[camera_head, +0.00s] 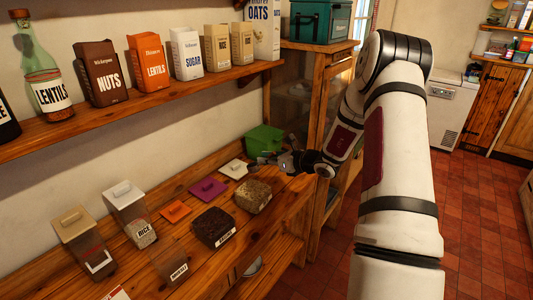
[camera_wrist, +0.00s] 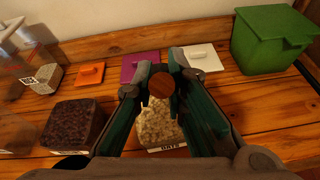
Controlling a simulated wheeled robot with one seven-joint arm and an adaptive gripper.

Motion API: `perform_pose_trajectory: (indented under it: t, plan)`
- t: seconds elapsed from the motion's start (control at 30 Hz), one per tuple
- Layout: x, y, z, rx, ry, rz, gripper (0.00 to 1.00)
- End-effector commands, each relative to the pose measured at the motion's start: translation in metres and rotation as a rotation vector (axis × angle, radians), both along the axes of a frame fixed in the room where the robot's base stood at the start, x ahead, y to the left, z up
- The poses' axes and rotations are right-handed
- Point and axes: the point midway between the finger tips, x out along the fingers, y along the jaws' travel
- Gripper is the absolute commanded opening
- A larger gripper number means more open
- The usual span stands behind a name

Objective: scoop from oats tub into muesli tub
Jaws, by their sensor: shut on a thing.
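The oats tub (camera_head: 253,196) is a clear, lidless box of pale flakes on the lower shelf; its label reads OATS in the wrist view (camera_wrist: 168,149). The muesli tub (camera_head: 172,265) is a clear, lidless tub nearer the front that looks empty. My gripper (camera_head: 272,160) is above and just behind the oats tub in the head view. In the wrist view its fingers (camera_wrist: 162,72) are shut on a round brown wooden end (camera_wrist: 162,86), probably the scoop's handle. The rest of the scoop is hidden, so I cannot tell whether it touches the oats.
A tub of dark contents (camera_head: 214,228) stands between oats and muesli. Orange (camera_head: 176,210), purple (camera_head: 208,188) and white (camera_head: 233,168) lids lie behind. A green bin (camera_head: 264,139) stands at the far end. Lidded tubs, one labelled RICE (camera_head: 143,232), stand left. An upper shelf holds several packets.

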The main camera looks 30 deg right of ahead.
Motion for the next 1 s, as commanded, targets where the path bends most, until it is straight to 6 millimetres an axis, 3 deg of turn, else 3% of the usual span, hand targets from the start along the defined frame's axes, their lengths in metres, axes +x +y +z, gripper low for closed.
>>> perform_pose_trajectory:
  t: [0.33, 1.0]
  plan:
    - [0.004, 0.004, -0.007, -0.041, 0.084, 0.006, 0.0]
    - [0.025, 0.013, -0.043, -0.181, 0.406, 0.001, 0.0]
